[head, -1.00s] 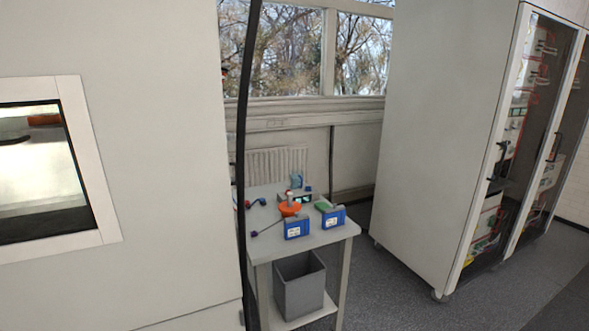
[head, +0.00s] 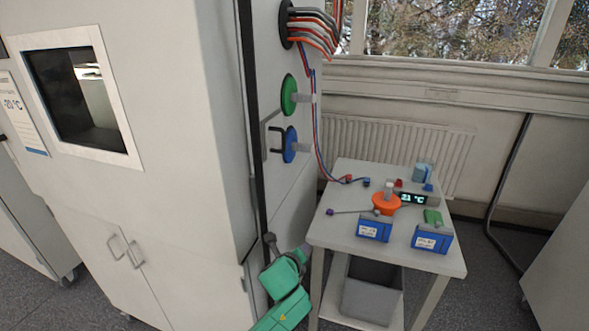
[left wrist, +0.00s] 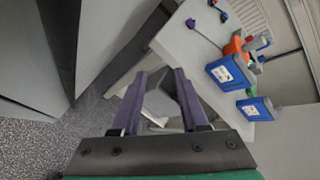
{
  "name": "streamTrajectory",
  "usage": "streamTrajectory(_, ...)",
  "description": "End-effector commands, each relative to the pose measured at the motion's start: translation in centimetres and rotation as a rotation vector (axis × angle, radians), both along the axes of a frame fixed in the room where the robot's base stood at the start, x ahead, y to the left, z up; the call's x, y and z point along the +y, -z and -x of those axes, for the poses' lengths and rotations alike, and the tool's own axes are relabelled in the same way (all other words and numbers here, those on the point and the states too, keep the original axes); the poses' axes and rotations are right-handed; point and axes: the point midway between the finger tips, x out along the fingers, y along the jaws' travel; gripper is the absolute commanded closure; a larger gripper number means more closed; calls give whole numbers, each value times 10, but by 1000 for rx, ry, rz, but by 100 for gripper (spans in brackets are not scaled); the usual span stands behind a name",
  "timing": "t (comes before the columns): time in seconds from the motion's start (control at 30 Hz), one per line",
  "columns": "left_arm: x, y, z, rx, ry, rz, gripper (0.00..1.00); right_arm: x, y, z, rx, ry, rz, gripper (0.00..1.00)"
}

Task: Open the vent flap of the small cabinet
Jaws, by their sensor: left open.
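The large pale cabinet (head: 180,80) with a window fills the left of the head view. A black handle (head: 274,139) sits on a small panel beside the blue disc; I cannot tell which part is the vent flap. My left gripper (left wrist: 161,72) is open and empty in the left wrist view, between cabinet and table. In the head view my green left arm is low, below the discs, with its fingers hard to make out. My right gripper is not in view.
A small table (head: 334,226) stands right of the cabinet with blue boxes (head: 431,237), an orange item (head: 385,203) and a display (head: 413,199). A grey bin (head: 371,291) is underneath. Red and blue cables hang along the cabinet side. Floor is free at the right.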

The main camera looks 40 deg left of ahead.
Motion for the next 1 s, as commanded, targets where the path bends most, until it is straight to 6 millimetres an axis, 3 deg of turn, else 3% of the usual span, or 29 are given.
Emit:
streamTrajectory(0.03,5,-75,-7,-60,65,-190,56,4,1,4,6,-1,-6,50)
streamTrajectory(0.1,11,-169,2,-104,118,-469,56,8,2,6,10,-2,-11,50)
streamTrajectory(0.13,12,-203,11,-116,127,-575,56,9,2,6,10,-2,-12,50)
streamTrajectory(0.2,14,-263,34,-125,127,-769,56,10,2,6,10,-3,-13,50)
streamTrajectory(0.3,14,-308,59,-121,114,-926,56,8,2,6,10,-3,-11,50)
streamTrajectory(0.37,15,-318,64,-116,109,-963,56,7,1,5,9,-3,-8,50)
streamTrajectory(0.47,21,-321,55,-112,107,-971,56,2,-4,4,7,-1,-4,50)
streamTrajectory(0.8,65,-322,-21,-113,109,-965,56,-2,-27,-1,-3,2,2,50)
streamTrajectory(1.0,84,-319,-53,-114,111,-965,56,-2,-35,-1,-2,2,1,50)
